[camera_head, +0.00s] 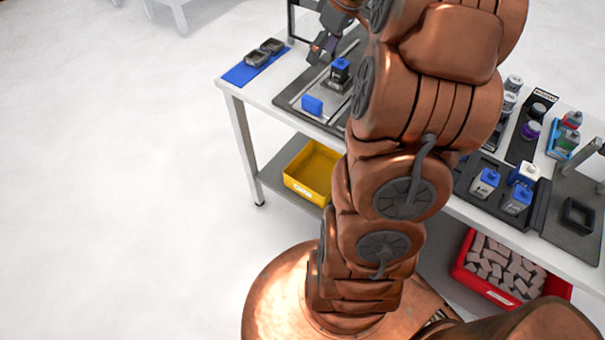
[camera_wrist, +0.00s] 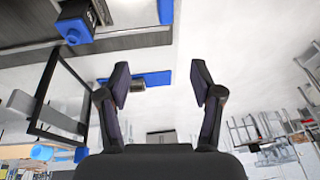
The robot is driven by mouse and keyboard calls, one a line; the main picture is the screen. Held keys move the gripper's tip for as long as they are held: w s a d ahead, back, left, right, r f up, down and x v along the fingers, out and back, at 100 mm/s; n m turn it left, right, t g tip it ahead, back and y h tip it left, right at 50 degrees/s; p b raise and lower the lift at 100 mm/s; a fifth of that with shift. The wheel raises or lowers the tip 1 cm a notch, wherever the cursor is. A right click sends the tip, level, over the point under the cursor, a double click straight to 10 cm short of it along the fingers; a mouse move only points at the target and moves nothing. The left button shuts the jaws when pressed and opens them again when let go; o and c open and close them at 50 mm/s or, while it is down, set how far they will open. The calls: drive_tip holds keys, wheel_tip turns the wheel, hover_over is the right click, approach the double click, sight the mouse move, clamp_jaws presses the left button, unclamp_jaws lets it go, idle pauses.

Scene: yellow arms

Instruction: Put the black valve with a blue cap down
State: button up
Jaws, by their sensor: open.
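The black valve with a blue cap (camera_head: 339,72) stands upright on a grey plate on a dark mat in the head view. In the wrist view, a black body with a blue cap (camera_wrist: 75,24) at the upper left looks like the same valve. My gripper (camera_head: 325,45) is beside the valve, towards the back left, and apart from it. In the wrist view my gripper (camera_wrist: 160,82) has its two fingers spread with nothing between them. Part of the mat and my wrist are hidden behind my arm.
A blue mat (camera_head: 238,75) with two black parts (camera_head: 257,58) is at the table's left end. Several bottles and blue-capped parts (camera_head: 485,182) stand to the right. A yellow bin (camera_head: 310,184) sits below.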

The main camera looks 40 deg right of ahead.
drive_tip(key=s+a+g, duration=0.1)
drive_tip(key=s+a, duration=0.3)
drive_tip(key=a, duration=0.3)
drive_tip(key=s+a+m+g, duration=0.1)
drive_tip(key=s+a, duration=0.2)
drive_tip(key=a, duration=0.4)
drive_tip(key=s+a+g, duration=0.1)
drive_tip(key=s+a, duration=0.3)
drive_tip(key=a, duration=0.3)
drive_tip(key=s+a+f+m+g+h, duration=0.1)
drive_tip(key=s+a+f, duration=0.1)
drive_tip(key=s, duration=0.5)
drive_tip(key=s+a+f+m+h, duration=0.1)
drive_tip(key=s+a+f, duration=0.1)
drive_tip(key=s, duration=0.6)
drive_tip(key=shift+a+f+g, duration=0.15)
drive_tip(key=shift+a+g, duration=0.25)
drive_tip(key=shift+a, duration=0.3)
drive_tip(key=shift+s+d, duration=0.1)
